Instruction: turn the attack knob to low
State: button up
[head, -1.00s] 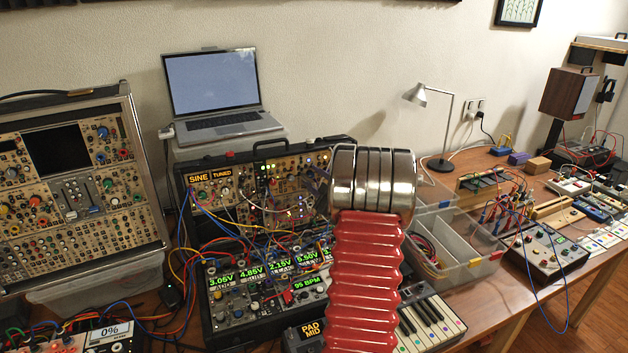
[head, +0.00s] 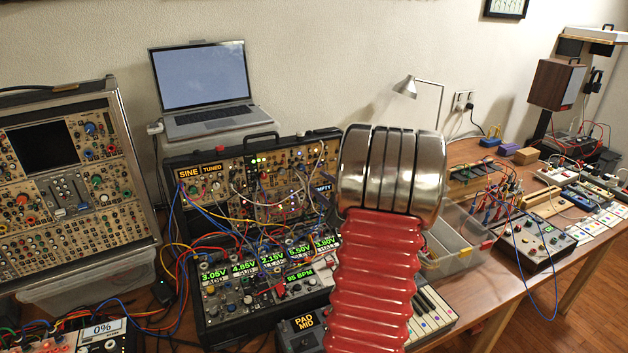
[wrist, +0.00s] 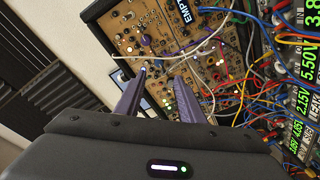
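The synth case (head: 178,161) with the "SINE" and "TUNED" labels stands behind the lower case with green voltage displays. Its tan panel of knobs and jacks also fills the upper middle of the wrist view (wrist: 128,42). I cannot read an "attack" label in either view, so I cannot tell which knob it is. A purple knob (wrist: 146,40) shows on the panel. My gripper (wrist: 161,77) is open, its two purple fingers apart and pointing at the panel, with nothing seen between them. In the head view my arm hides most of the gripper and the case's right end.
Patch cables (wrist: 245,85) in several colours crowd the panel to the right of the fingers. A lower case (head: 225,327), a laptop (head: 205,85) and a small keyboard (head: 432,308) are close by. A clear divided bin (head: 452,262) stands right of my arm.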

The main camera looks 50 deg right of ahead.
jog(key=shift+v, duration=1.55)
jog(key=s+f+m+g+h, duration=0.1)
jog(key=s+f+m+g, duration=0.8)
jog(key=s+f+g, duration=0.15)
jog(key=a+r+n+y, duration=0.1)
jog(key=a+r, duration=0.3)
jog(key=a, duration=1.4)
jog(key=a+r+n+y, duration=0.1)
jog(key=a+r+y, duration=0.3)
jog(key=a, duration=1.3)
jog(key=w+a+r+n+y, duration=0.1)
jog(key=a+r+y, duration=0.2)
jog(key=a, duration=1.5)
notch_tip(320, 180, up, 3)
jog(key=shift+a+f+n, duration=0.1)
jog(key=shift+a+n, duration=0.2)
jog(key=shift+a, duration=0.05)
